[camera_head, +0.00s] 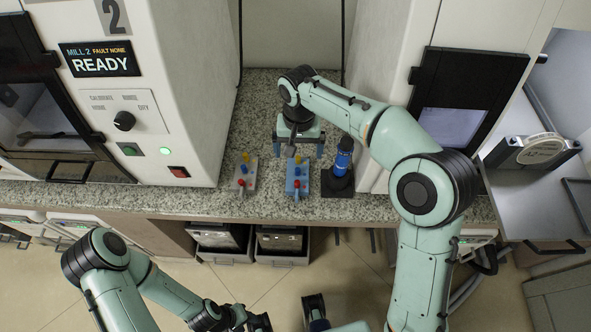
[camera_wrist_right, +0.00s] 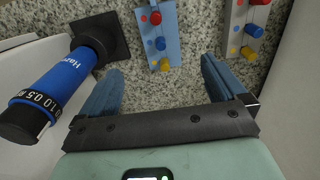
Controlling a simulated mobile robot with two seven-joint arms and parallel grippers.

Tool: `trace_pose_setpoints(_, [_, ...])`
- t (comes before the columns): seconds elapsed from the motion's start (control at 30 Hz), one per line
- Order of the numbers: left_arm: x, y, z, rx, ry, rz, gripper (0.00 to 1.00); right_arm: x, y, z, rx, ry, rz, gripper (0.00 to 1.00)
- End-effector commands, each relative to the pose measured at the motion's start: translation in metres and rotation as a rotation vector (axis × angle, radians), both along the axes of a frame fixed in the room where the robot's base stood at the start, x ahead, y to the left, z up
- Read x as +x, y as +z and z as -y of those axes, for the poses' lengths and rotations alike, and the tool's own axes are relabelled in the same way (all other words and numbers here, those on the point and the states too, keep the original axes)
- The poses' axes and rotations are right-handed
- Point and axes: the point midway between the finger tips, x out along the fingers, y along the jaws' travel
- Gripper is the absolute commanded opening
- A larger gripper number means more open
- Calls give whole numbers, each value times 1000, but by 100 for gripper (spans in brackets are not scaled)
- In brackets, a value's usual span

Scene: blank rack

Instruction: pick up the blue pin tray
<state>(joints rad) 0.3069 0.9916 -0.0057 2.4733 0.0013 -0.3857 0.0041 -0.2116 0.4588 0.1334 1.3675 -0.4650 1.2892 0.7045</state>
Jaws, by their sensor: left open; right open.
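The blue pin tray (camera_head: 305,184) lies on the speckled counter and holds a short column of yellow, blue and red pins. In the right wrist view the blue pin tray (camera_wrist_right: 173,32) lies ahead of the fingertips, its near end lined up with the gap between them. My right gripper (camera_head: 298,151) is open and empty, above the far end of the tray. In the wrist view my right gripper (camera_wrist_right: 161,86) has its two blue fingers spread, apart from the tray. My left gripper (camera_head: 286,316) is at the bottom edge, partly cut off, away from the counter.
A grey pin tray (camera_head: 250,183) lies just left of the blue one. A blue-and-black cylinder (camera_head: 344,155) stands on a dark base (camera_head: 338,189) close to its right. Mill 2 (camera_head: 185,60) and another machine wall (camera_head: 395,40) flank this counter (camera_head: 225,205). Bins (camera_head: 282,258) sit below.

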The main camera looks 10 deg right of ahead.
Motion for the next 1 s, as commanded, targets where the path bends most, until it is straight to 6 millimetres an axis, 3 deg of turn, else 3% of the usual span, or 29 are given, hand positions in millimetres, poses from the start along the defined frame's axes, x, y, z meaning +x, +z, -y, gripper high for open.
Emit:
trace_pose_setpoints(0.1, [-2,-5,0,0,0,-3,43,-1,-29,0,-1,2,-7,98])
trace_pose_setpoints(0.23, [-3,-8,0,0,1,-4,43,-1,-50,0,0,1,-4,98])
trace_pose_setpoints(0.47, [-3,-9,0,0,1,-4,43,0,-66,0,1,1,-3,98])
trace_pose_setpoints(0.8, [-4,-12,0,1,0,-5,43,0,-111,-2,1,1,-4,98])
trace_pose_setpoints(1.0, [-4,-12,0,1,0,-5,43,0,-114,-2,1,1,-1,98])
